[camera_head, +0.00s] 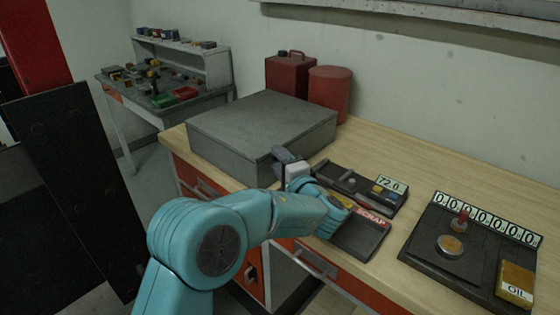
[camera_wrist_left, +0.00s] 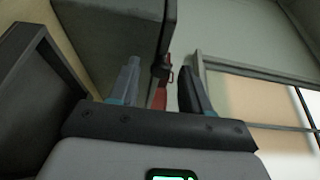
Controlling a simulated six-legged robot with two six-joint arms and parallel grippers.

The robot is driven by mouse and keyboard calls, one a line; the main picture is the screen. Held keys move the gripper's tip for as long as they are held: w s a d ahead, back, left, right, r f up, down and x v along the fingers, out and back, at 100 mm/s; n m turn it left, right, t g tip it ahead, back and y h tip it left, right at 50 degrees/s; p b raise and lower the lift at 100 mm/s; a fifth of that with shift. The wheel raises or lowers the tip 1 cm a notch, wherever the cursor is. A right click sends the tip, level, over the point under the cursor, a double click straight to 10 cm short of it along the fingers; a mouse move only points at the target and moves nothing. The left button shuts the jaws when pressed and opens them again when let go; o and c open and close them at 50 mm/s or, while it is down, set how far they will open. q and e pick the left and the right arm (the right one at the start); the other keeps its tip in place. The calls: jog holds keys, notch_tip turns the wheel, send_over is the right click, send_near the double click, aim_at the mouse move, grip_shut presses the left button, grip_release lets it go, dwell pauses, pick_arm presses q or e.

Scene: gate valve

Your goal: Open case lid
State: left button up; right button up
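The grey case (camera_head: 262,118) sits on the workbench with its lid down flat. My left gripper (camera_head: 288,158) is at the case's front right corner, close to its edge. In the left wrist view the two fingers of my left gripper (camera_wrist_left: 158,68) stand apart, with nothing clearly gripped between them. The case (camera_wrist_left: 115,40) fills the upper left there, its edge passing between or just beyond the fingers. I cannot tell whether a finger touches it. My right gripper is out of view.
A red can (camera_head: 288,75) and a red drum (camera_head: 330,92) stand behind the case. A black tray with a 72.0 display (camera_head: 391,185), a SCRAP tray (camera_head: 362,232) and a counter panel (camera_head: 468,250) lie to the right. A cluttered side table (camera_head: 160,90) stands at the back left.

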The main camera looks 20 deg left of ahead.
pick_arm(q)
grip_shut()
jog(key=w+d+r+m+g+p, duration=0.1)
jog(key=w+r+m+p, duration=0.2)
jog(key=r+p, duration=0.6)
jog(key=w+d+r+m+g+h+p, duration=0.1)
jog(key=w+r+m+p, duration=0.1)
jog(key=r+p, duration=0.7)
jog(key=shift+w+d+r+m+g, duration=0.15)
jog(key=shift+w+r+m+g, duration=0.2)
jog(key=shift+w+r, duration=0.45)
jog(key=shift+s+r, duration=0.15)
jog(key=shift+s, duration=0.05)
jog(key=shift+o, duration=0.9)
grip_release()
